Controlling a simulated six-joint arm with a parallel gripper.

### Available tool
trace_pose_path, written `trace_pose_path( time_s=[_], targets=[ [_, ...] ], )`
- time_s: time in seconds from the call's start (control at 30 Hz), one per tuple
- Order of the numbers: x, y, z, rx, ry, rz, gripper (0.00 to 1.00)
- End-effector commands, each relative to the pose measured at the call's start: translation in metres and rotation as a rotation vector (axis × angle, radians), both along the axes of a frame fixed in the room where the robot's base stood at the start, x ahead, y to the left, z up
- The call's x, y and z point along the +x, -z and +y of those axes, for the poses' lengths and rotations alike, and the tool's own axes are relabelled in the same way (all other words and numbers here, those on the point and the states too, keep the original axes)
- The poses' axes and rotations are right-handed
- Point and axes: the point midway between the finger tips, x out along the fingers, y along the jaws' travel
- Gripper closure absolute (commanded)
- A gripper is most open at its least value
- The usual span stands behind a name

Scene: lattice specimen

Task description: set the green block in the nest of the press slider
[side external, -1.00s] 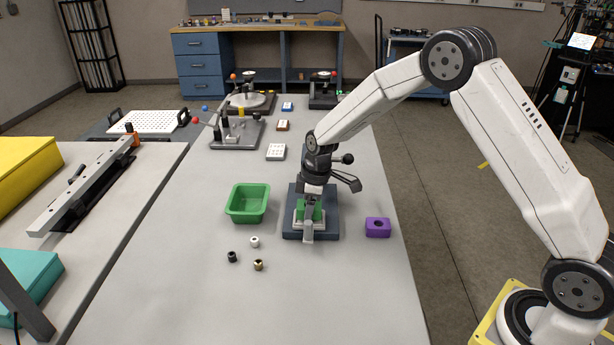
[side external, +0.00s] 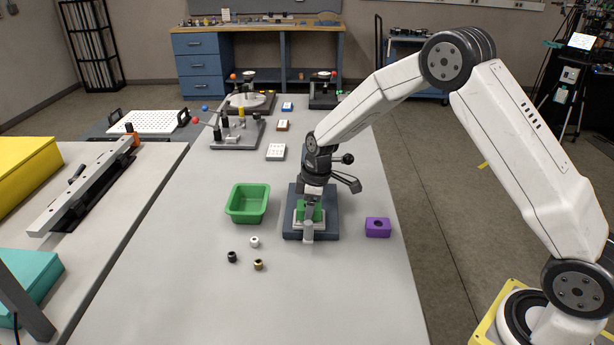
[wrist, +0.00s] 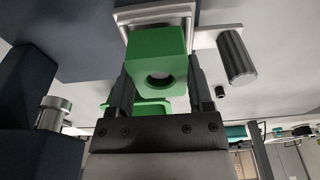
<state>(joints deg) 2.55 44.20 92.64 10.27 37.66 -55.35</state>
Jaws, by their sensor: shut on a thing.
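The green block (side external: 311,212) is at the press slider, low over the dark base plate (side external: 329,234). In the wrist view the green block (wrist: 157,60) shows a round hole in its near face and stands between the two fingers. My gripper (side external: 312,199) is shut on the block; its dark fingers also show in the wrist view (wrist: 158,85). The slider's pale nest plate (wrist: 184,20) lies just beyond the block. Whether the block is fully seated in the nest is hidden. A metal cylinder knob (wrist: 236,55) stands beside the nest.
A green tray (side external: 233,215) stands left of the press. A purple block with a hole (side external: 378,229) lies to the right. Small black (side external: 232,257), white (side external: 254,242) and brass (side external: 258,265) pieces lie in front.

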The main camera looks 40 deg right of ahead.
Motion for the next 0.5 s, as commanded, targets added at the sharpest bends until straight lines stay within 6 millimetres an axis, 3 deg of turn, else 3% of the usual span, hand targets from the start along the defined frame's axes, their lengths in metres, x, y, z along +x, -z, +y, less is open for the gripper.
trace_pose_path(
  time_s=[0.5],
  targets=[
    [0.0002, 0.005, 0.0, 0.0, 0.0, 0.0, 0.86]
  ],
)
